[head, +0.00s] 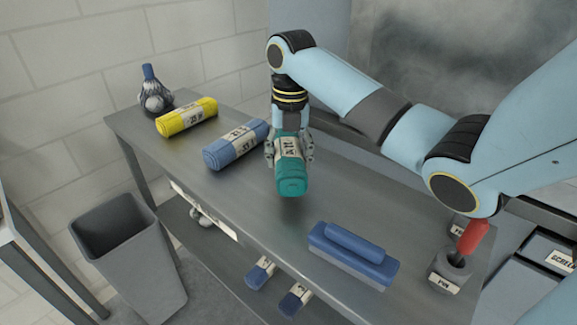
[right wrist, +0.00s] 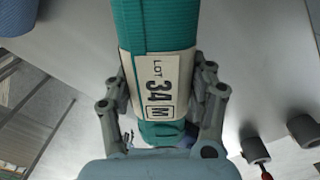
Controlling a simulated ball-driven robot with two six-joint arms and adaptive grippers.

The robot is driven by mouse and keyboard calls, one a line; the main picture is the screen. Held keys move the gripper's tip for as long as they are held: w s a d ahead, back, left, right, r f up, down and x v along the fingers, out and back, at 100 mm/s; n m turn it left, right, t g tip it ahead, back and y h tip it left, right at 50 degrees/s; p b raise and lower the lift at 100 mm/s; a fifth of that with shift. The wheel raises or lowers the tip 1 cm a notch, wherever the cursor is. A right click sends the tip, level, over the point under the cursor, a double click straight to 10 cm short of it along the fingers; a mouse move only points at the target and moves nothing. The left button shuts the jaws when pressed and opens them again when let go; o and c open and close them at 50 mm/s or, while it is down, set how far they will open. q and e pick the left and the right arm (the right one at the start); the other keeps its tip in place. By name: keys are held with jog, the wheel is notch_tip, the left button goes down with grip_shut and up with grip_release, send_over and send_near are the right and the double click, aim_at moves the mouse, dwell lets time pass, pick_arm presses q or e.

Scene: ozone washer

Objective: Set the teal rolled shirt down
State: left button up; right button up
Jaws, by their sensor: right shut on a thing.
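The teal rolled shirt (head: 291,184) has a pale paper band around it. In the right wrist view the shirt (right wrist: 155,30) runs up from between the fingers, and its band reads LOT 34 M. My right gripper (head: 290,148) comes down from above and is shut on the shirt, with one finger on each side of the band. The gripper also shows in the right wrist view (right wrist: 165,100). The shirt is over the middle of the grey metal table (head: 262,205), with a dark shadow near its front end. I cannot tell whether its underside touches the tabletop. My left gripper is not in view.
A blue roll (head: 236,145) lies close to the left of the teal shirt, and a yellow roll (head: 186,117) lies farther left. A blue brush-like block (head: 352,256) and a grey pin holder (head: 448,272) stand to the right. A grey bin (head: 128,255) stands on the floor.

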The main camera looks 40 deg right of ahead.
aim_at(290, 148)
jog(key=shift+f, duration=1.9)
jog(key=o, duration=1.3)
notch_tip(290, 148, up, 12)
jog(key=shift+s+d+r+p, duration=0.1)
jog(key=shift+s+p, duration=0.05)
jog(key=shift+p, duration=0.2)
